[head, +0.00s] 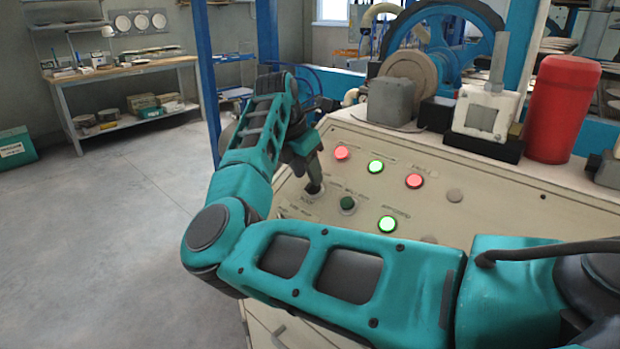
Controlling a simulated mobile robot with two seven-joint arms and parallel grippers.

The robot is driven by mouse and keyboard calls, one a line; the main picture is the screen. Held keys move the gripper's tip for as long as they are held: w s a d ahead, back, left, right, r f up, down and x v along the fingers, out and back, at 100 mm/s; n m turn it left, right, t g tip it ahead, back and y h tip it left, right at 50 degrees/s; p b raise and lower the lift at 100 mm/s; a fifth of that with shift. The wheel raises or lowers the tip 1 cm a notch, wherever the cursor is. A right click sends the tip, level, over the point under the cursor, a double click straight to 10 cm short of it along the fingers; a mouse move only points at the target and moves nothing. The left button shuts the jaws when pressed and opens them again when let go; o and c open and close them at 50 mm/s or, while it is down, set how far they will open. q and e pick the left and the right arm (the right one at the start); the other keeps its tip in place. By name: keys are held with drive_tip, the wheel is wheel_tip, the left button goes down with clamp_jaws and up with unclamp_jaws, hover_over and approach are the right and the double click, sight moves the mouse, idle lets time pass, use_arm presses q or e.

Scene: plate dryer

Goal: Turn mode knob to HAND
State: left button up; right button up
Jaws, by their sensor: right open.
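A sloped beige control panel (470,215) carries several round buttons and small labels. My right arm reaches across it from the right, and its gripper (315,174) points down at the panel's left part. The fingers are open and dark. A dark knob (315,190) sits at the fingertips, above a small label that seems to read MODE. I cannot tell whether the fingers touch the knob or stand around it, nor which way the knob points. The HAND marking is not legible. My left gripper is not in view.
Near the knob are a dark green button (348,204), lit green buttons (388,224) and lit red buttons (342,152). A red cylinder (562,108) and a grey box (391,100) stand along the panel's back. A workbench (130,70) stands far left, with open floor before it.

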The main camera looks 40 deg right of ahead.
sight(310, 183)
drive_tip(key=shift+x, duration=1.5)
drive_tip(key=c, duration=0.7)
drive_tip(key=shift+n, duration=0.4)
drive_tip(key=n, duration=0.3)
drive_tip(key=shift+w+r+g, duration=0.1)
drive_tip(key=shift+g, duration=0.2)
drive_tip(key=shift+n+h+p, duration=0.3)
drive_tip(key=shift+n+p, duration=0.45)
drive_tip(key=shift+n, duration=1.65)
drive_tip(key=shift+g, duration=0.3)
